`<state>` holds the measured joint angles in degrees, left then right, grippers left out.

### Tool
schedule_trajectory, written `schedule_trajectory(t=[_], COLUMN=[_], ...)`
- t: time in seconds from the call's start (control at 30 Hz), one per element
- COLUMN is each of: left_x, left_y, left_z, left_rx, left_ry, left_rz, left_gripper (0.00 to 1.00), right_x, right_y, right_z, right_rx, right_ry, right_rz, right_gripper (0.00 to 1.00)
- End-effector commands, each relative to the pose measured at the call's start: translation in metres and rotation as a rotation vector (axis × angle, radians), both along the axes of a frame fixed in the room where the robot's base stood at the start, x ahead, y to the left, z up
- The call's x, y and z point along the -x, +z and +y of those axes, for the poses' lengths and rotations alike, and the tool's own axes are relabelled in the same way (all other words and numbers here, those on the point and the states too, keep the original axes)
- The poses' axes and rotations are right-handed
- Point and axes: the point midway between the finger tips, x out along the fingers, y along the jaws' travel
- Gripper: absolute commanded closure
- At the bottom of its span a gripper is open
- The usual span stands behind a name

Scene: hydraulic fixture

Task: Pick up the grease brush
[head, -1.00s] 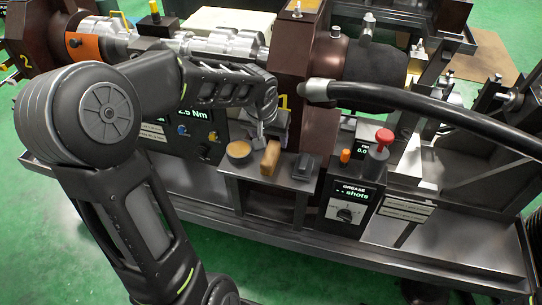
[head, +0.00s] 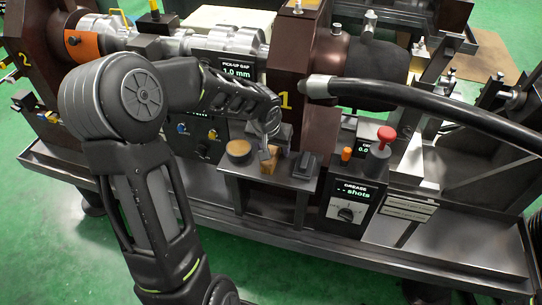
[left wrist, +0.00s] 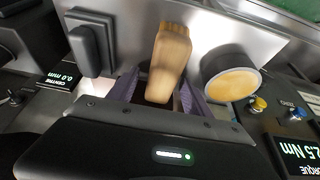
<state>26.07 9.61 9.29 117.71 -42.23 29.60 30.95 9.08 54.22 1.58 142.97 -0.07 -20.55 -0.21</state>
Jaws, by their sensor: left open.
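In the left wrist view the purple-grey fingers of the left gripper (left wrist: 160,92) lie on both sides of the brush's near end, with a gap visible on the left; contact on the right cannot be told. My right gripper is not in view.
A round pot of amber grease (head: 238,149) stands left of the brush, and a dark block (head: 305,165) stands right of it, both close by. A thick black hose (head: 430,96) crosses above.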

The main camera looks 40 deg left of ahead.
Motion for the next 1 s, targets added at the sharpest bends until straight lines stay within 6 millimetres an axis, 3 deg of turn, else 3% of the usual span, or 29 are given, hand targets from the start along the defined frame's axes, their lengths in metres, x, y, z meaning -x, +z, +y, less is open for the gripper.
schedule_trajectory(t=[0.53,1.0], left_x=[-0.0001,-0.0001], left_y=[0.0008,0.0008], left_z=[0.0,0.0], left_rx=[-0.001,-0.001], left_ry=[-0.001,-0.001], left_rz=[-0.001,-0.001], left_gripper=[0.42,0.79], right_x=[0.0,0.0], right_y=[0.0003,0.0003], right_z=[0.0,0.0], right_rx=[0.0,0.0], right_ry=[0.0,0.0], right_rz=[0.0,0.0], right_gripper=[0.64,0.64])
